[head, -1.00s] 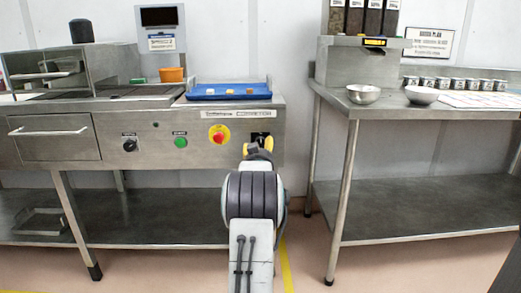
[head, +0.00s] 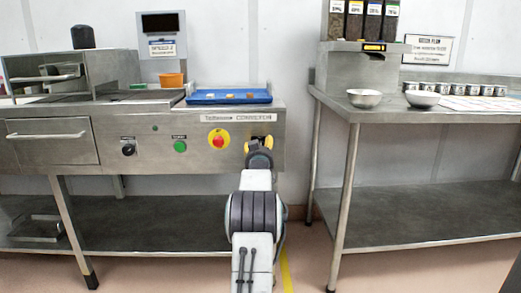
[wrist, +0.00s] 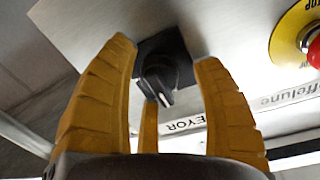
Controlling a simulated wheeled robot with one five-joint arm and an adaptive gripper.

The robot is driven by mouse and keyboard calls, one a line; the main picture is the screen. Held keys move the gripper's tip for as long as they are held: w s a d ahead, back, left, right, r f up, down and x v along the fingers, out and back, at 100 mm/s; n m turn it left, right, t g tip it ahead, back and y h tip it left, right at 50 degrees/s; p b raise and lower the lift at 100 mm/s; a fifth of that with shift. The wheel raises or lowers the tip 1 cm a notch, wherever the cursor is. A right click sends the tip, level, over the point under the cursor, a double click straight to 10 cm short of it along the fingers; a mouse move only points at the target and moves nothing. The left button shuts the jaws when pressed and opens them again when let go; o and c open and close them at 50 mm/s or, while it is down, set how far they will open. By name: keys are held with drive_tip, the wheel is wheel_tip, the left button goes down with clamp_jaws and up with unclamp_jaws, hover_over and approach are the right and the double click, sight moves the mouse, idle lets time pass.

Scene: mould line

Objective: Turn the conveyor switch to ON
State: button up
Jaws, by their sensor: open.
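The conveyor switch is a black rotary knob (wrist: 158,78) on a dark square plate, near the conveyor label on the steel panel. In the wrist view its pointer, with a light mark, slants toward the lower right. My gripper (wrist: 163,55) is open, with its yellow fingers on either side of the knob and a third finger below it. I cannot tell whether any finger touches the knob. In the head view my gripper (head: 258,146) is at the panel's right end and hides most of the switch. I cannot read the ON and OFF marks.
A red stop button (head: 218,139) on a yellow disc is just left of the switch. A green button (head: 180,146) and another black knob (head: 128,149) lie farther left. A blue tray (head: 228,97) sits above. A steel table (head: 440,113) stands right, across a floor gap.

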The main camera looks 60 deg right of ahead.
drive_tip(key=shift+o, duration=0.2)
drive_tip(key=c, duration=1.2)
drive_tip(key=shift+c, duration=0.2)
drive_tip(key=shift+m, duration=0.4)
drive_tip(key=shift+a+r+m, duration=0.1)
drive_tip(key=shift+m, duration=2.3)
drive_tip(key=shift+w+m, duration=0.1)
drive_tip(key=shift+m, duration=0.2)
